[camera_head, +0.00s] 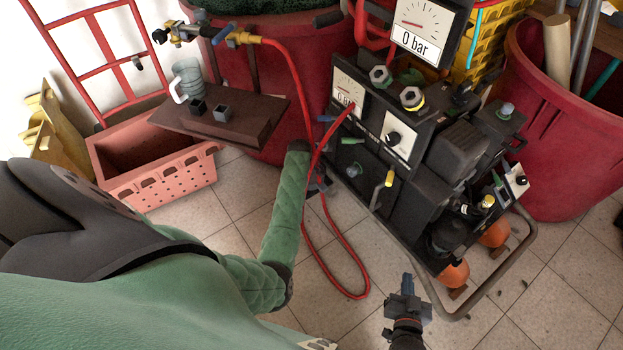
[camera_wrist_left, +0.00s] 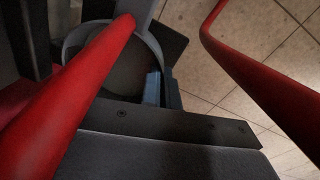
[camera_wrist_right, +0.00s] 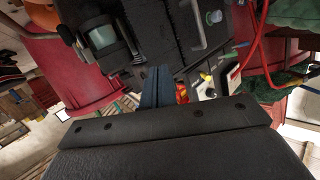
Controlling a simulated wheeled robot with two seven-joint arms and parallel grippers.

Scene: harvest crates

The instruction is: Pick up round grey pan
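No round grey pan can be made out for certain in the head view. In the left wrist view a round shape with a grey rim and dark inside (camera_wrist_left: 125,72) lies just beyond my left fingers, partly behind a red hose; I cannot tell whether it is the pan. My left gripper (camera_wrist_left: 160,88) has its fingers side by side, seemingly shut and empty. In the head view it is mostly hidden beside the red hose, at the end of the green-sleeved arm. My right gripper (camera_head: 407,283) is shut and empty above the floor; its fingers (camera_wrist_right: 156,86) touch in the right wrist view.
A black machine with gauges (camera_head: 400,150) stands at centre right. A red hose (camera_head: 352,290) loops beside my left arm. A brown shelf (camera_head: 240,128) holds a glass mug (camera_head: 186,80). A pink crate (camera_head: 165,185) and red bins (camera_head: 565,150) stand around. Tiled floor is free at lower right.

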